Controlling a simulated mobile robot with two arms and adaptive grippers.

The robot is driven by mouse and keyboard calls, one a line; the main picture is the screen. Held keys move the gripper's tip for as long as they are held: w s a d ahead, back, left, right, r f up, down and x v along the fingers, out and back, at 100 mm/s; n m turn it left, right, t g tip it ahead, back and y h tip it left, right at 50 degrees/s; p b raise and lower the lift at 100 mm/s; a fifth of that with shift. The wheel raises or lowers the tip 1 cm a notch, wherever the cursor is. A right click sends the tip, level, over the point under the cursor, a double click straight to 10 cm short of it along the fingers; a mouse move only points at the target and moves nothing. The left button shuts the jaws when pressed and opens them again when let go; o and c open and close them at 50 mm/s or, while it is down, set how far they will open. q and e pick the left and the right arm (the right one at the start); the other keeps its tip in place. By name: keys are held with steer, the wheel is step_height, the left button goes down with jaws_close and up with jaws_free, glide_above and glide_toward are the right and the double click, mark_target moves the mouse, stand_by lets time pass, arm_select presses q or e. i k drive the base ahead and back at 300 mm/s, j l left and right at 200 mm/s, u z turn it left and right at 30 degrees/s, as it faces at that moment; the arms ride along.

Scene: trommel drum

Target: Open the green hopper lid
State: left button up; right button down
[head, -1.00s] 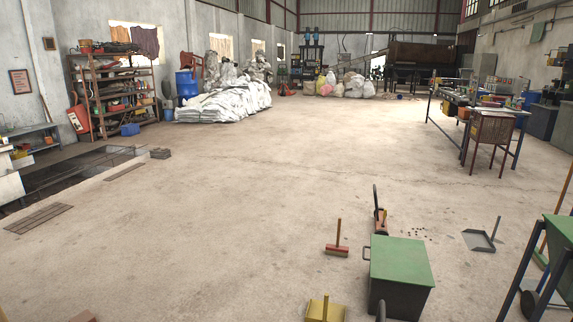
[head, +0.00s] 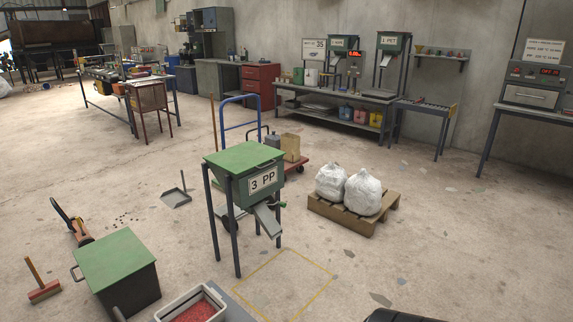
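A green hopper (head: 262,190) labelled "3 PP" stands on dark legs in the middle of the head view. Its flat green lid (head: 240,158) lies shut on top, with a small handle at its edge. A grey chute (head: 267,220) slopes down from its front. A dark box with a green top (head: 110,254) stands on the floor at the lower left and also looks closed. Neither of my grippers shows in the head view.
A pallet (head: 340,214) with two white sacks (head: 361,193) stands right of the hopper. A blue-handled cart (head: 292,168) is behind it. A tray with red material (head: 193,310) lies in front. A dustpan (head: 176,198) lies left.

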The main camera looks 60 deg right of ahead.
mark_target(238, 159)
steer(key=z, duration=1.7)
steer(key=i, duration=0.15)
steer(key=l+z, duration=0.05)
